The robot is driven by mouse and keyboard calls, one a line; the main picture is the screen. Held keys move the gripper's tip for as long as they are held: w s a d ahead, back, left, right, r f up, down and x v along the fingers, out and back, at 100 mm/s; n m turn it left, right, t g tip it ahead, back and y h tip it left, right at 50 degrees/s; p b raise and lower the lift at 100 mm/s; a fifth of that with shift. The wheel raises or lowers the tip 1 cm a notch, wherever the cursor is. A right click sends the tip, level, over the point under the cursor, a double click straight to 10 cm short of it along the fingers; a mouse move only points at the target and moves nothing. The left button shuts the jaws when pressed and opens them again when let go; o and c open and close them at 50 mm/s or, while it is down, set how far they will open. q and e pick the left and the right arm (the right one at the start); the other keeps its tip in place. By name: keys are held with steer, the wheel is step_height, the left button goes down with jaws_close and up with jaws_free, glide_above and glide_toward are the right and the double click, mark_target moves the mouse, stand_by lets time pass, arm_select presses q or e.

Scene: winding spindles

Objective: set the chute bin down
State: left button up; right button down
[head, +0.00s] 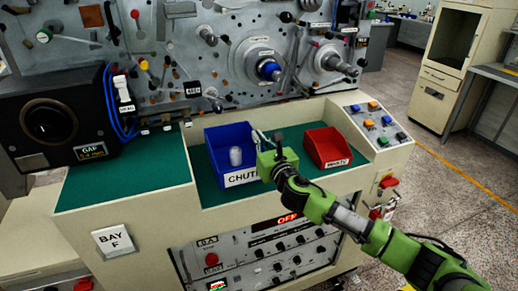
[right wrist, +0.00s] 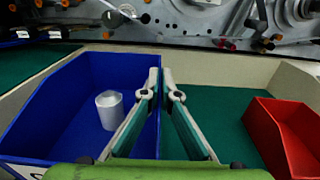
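The blue chute bin (head: 212,158), with a white CHUTE label on its front, is upright at the green recessed deck; I cannot tell whether its base touches the deck. A white cylinder (head: 236,156) stands inside it and also shows in the right wrist view (right wrist: 109,110). My right gripper (head: 267,139) is at the bin's right wall. In the right wrist view its fingers (right wrist: 161,78) lie either side of that wall, tips close together, and look shut on it. My left gripper is not in view.
A red bin (head: 327,147) with a white label stands to the right, with a strip of bare green deck (right wrist: 225,125) between. A control panel with coloured buttons (head: 377,122) is farther right. The machine face with spindles rises behind. A black gauge box (head: 50,115) stands left.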

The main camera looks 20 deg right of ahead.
steer(key=shift+w+d+f, duration=0.1)
steer(key=shift+w+f, duration=0.1)
steer(key=shift+f, duration=0.85)
steer(key=shift+w+d+f, duration=0.1)
steer(key=shift+w+f, duration=0.1)
steer(key=shift+f, duration=0.8)
steer(key=shift+f+b, duration=0.15)
steer(key=shift+b, duration=0.15)
steer(key=c, duration=2.3)
jaws_free()
